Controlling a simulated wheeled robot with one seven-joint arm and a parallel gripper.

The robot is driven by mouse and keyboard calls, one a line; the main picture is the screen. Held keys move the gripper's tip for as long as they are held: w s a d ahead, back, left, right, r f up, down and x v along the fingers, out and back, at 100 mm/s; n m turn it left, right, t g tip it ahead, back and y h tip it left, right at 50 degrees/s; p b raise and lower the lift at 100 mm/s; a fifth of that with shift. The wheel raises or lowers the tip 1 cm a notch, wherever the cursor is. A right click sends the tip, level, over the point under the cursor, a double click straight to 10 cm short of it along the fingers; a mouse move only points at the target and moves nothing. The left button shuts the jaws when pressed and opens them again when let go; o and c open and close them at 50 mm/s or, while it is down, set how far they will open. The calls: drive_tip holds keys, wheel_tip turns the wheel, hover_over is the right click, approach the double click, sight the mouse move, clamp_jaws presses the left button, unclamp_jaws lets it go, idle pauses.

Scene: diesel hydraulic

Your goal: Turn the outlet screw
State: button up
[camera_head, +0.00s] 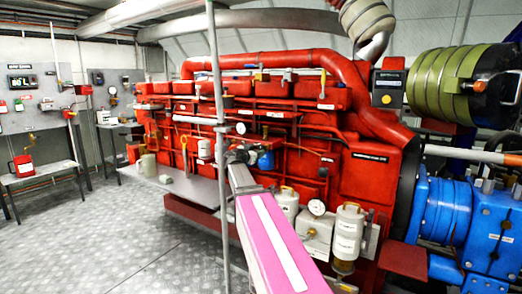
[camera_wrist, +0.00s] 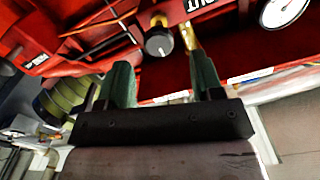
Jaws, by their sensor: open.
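In the wrist view my gripper (camera_wrist: 160,68) is open, with two dark green fingers apart and nothing between them. A round black knob with a pale face (camera_wrist: 158,43) is on the red panel just beyond the gap between the fingertips. A brass fitting (camera_wrist: 190,36) stands to its right, close to the right finger, beside a white label ending in "OUT" (camera_wrist: 204,3). I cannot tell for certain which is the outlet screw. In the head view my gripper (camera_head: 238,156) is small at the end of my pink arm, against the engine; contact cannot be told.
The red engine (camera_head: 270,88) fills the middle, with white canisters (camera_head: 347,232) and a gauge (camera_head: 317,207) low in front. A grey upright pole (camera_head: 219,110) stands close beside my arm. Blue machinery (camera_head: 445,208) is at the right. The floor at left (camera_head: 90,245) is clear.

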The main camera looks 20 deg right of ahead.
sight(261, 148)
drive_tip(key=x, duration=0.6)
drive_tip(key=shift+s, duration=0.1)
drive_tip(key=c, duration=0.9)
